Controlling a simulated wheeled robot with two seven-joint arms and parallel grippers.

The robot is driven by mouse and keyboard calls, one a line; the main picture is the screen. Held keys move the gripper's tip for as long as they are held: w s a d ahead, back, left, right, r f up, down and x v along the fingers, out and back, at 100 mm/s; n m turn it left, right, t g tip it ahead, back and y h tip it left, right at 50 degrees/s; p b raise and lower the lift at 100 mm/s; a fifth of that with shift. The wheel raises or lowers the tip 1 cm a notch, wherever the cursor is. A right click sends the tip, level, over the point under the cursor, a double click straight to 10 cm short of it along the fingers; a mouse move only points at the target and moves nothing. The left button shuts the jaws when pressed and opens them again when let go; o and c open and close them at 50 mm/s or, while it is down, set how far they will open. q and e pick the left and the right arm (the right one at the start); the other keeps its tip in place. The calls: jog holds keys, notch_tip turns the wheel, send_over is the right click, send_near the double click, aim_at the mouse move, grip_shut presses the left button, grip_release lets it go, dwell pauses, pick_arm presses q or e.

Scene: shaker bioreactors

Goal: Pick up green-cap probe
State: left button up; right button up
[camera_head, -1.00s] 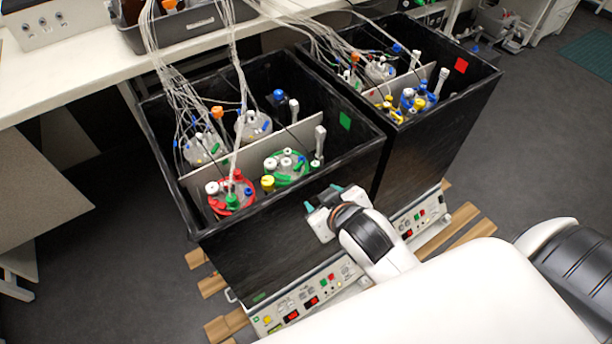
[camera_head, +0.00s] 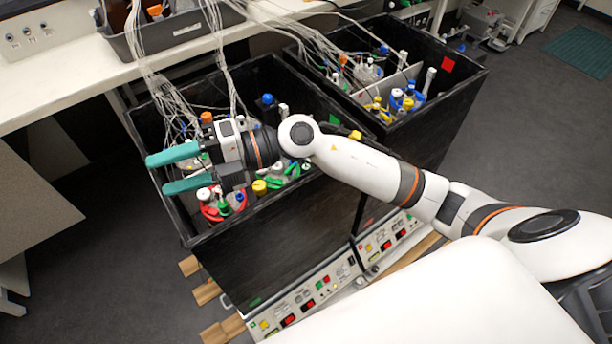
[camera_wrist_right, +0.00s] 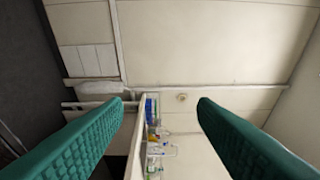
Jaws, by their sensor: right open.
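My right gripper (camera_head: 160,173) is open and empty, with its two teal fingers spread, above the left part of the nearer black box (camera_head: 290,240). In the right wrist view (camera_wrist_right: 160,104) nothing lies between the fingers. I cannot tell for sure which green part is the probe. My left gripper is not in view.
A second black box (camera_head: 440,125) with vessels and probes stands behind to the right. Tubes and cables (camera_head: 165,75) hang down from the bench (camera_head: 60,80) into both boxes. The grey tray (camera_head: 165,35) stands on the bench. Open floor lies at the right.

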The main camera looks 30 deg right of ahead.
jog(key=w+d+f+n+g+h, duration=0.1)
jog(key=d+f+n+g+h, duration=0.2)
jog(key=f+h, duration=0.35)
jog(key=m+h, duration=0.3)
jog(key=h, duration=0.9)
send_over(306, 168)
notch_tip(306, 168, down, 4)
jog(key=shift+t+y, duration=0.25)
jog(key=shift+t, duration=0.15)
notch_tip(306, 168, down, 6)
jog(key=shift+s+r+p, duration=0.1)
jog(key=shift+s+p, duration=0.05)
jog(key=shift+p, duration=0.35)
jog(key=shift+w+d+f+p, duration=0.1)
jog(key=shift+f+p, duration=0.25)
jog(key=shift+f, duration=1.05)
jog(key=shift+w+f+p, duration=0.1)
jog(key=shift+f+p, duration=0.2)
jog(key=shift+f, duration=1.05)
jog(key=shift+c, duration=0.5)
jog(key=c, duration=1)
